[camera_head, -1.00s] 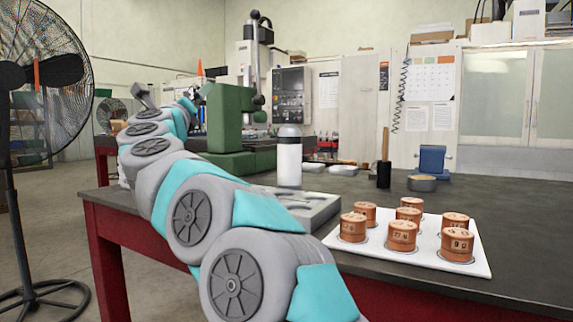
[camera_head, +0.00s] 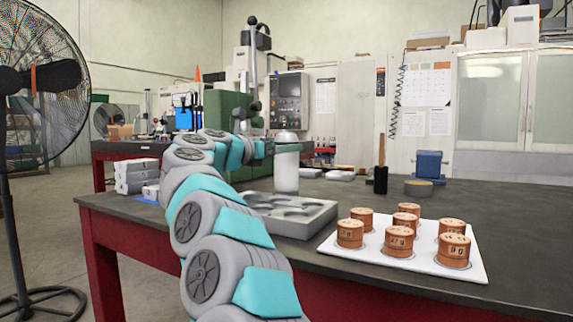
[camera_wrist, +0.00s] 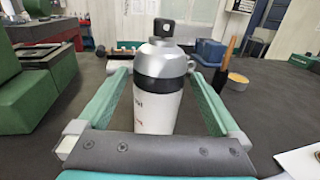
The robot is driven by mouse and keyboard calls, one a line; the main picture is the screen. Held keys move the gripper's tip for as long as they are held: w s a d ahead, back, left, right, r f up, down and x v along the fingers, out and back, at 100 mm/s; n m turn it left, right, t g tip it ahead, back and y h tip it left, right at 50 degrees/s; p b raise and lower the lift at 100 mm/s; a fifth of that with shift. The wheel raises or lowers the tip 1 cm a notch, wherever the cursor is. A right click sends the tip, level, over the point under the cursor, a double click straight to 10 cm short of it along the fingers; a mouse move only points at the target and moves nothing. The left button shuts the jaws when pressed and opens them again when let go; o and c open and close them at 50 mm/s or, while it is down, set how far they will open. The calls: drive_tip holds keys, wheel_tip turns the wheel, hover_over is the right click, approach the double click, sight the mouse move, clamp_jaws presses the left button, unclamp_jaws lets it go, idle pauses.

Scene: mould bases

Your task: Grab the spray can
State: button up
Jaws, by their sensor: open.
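The spray can is a white cylinder with a grey-silver top (camera_head: 286,172), upright on the dark worktop behind the grey mould block. In the wrist view the can (camera_wrist: 157,105) stands between my fingers, with a dark band below its silver shoulder and a black piece on top. My gripper (camera_wrist: 157,72) is open, with one green finger left of the can and one right of it. A gap shows on each side. In the head view my gripper (camera_head: 272,148) is at the can's upper part, partly hidden by my arm.
A grey mould block (camera_head: 290,215) with round recesses lies in front of the can. A white board (camera_head: 465,262) with several copper cylinders is to the right. A black brush-like tool (camera_head: 381,178), a round tin (camera_head: 418,188) and a blue block (camera_head: 431,165) stand behind. A green machine is at left back.

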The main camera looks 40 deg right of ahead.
drive_tip(key=d, duration=0.2)
drive_tip(key=shift+w+d, duration=0.2)
drive_tip(key=shift+d, duration=0.2)
drive_tip(key=c, duration=1.5)
clamp_jaws()
drive_tip(key=shift+r, duration=0.15)
